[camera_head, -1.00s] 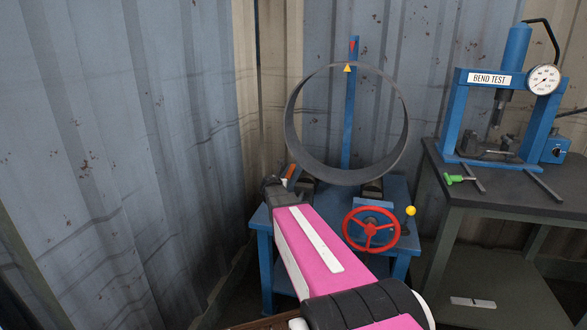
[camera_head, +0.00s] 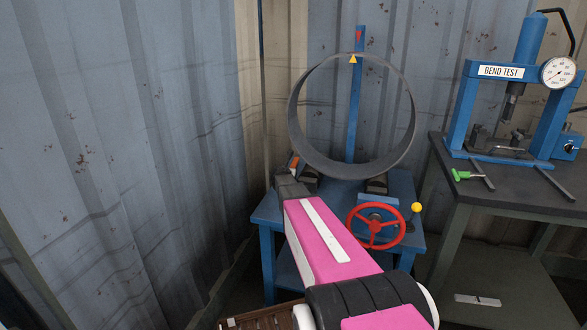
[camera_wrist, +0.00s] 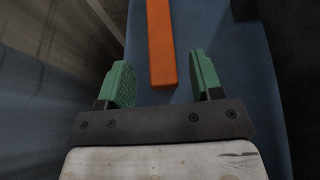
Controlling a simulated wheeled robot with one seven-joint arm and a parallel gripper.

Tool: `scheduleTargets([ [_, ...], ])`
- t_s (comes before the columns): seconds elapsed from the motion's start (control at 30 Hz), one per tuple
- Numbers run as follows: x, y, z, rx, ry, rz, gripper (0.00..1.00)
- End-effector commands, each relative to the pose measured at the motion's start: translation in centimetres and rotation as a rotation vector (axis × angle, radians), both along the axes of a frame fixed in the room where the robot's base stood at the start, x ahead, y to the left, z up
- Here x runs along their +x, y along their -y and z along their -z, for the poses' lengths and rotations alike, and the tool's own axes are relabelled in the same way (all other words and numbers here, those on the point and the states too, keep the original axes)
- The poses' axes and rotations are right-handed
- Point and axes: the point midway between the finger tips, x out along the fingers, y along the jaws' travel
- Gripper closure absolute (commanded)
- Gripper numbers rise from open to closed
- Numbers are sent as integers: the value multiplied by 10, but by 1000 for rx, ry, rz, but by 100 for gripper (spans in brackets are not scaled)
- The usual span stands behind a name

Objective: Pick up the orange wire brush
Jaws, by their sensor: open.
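The orange wire brush (camera_wrist: 160,45) shows in the wrist view as a long orange handle running up from between the fingertips on the blue table top (camera_wrist: 213,30). Its bristle end is out of view. My gripper (camera_wrist: 163,82) is open, with one green-padded finger on each side of the handle's near end, and it is not closed on it. In the head view a small orange end of the brush (camera_head: 294,161) shows above my wrist at the left of the blue stand. My arm hides most of the rest.
A large grey pipe ring (camera_head: 296,135) stands on the blue stand (camera_head: 267,212), close to my gripper. A red handwheel (camera_head: 376,242) is at its front. A corrugated wall (camera_head: 130,130) is close on the left. A bend test press (camera_head: 463,110) stands on a bench at right.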

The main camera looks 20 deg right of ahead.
Motion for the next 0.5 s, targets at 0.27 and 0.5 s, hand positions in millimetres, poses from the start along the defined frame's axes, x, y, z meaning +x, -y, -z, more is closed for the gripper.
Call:
scheduleTargets([
  [0.27, 26, 17, 13, 0, 0, 0, 40],
  [0.5, 25, 16, 13, 0, 0, 0, 57],
])
